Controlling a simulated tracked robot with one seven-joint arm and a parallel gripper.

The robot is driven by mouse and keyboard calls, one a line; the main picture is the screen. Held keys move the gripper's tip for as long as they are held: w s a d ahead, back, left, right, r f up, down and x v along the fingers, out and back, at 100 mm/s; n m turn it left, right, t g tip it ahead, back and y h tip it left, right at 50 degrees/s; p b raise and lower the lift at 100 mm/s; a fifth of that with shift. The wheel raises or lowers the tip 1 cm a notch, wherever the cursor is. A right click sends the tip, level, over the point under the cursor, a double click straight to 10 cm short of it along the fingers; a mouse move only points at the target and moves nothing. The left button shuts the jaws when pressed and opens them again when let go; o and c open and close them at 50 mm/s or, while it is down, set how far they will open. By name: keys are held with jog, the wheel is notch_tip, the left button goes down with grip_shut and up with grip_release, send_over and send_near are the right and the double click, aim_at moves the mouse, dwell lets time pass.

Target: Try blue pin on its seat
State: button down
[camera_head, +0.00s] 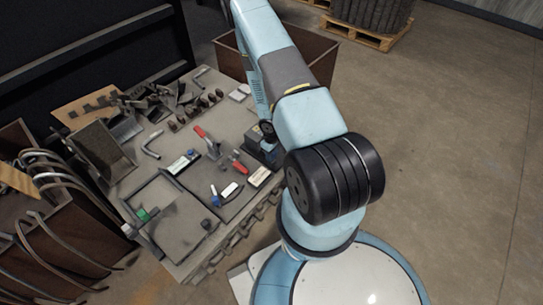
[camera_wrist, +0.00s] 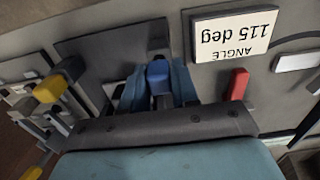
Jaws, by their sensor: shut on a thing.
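In the wrist view a blue pin (camera_wrist: 158,76) stands between the two fingers of my gripper (camera_wrist: 157,88), which is shut on it. The pin's top shows against a dark grey plate (camera_wrist: 110,42). Its lower end and its seat are hidden, so I cannot tell whether it is in the seat or above it. In the head view my gripper (camera_head: 268,146) is low over the right edge of the workbench (camera_head: 185,215). The held pin is hidden there by my arm.
A white "ANGLE 115 deg" sign (camera_wrist: 232,34) and a red handle (camera_wrist: 238,84) are close on the right. A yellow-handled part (camera_wrist: 50,89) is at the left. On the bench are red clamps (camera_head: 200,132), a bent rod (camera_head: 152,147) and a green-ended part (camera_head: 143,214).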

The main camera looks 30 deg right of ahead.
jog(key=shift+r, duration=2.3)
jog(key=shift+r, duration=0.1)
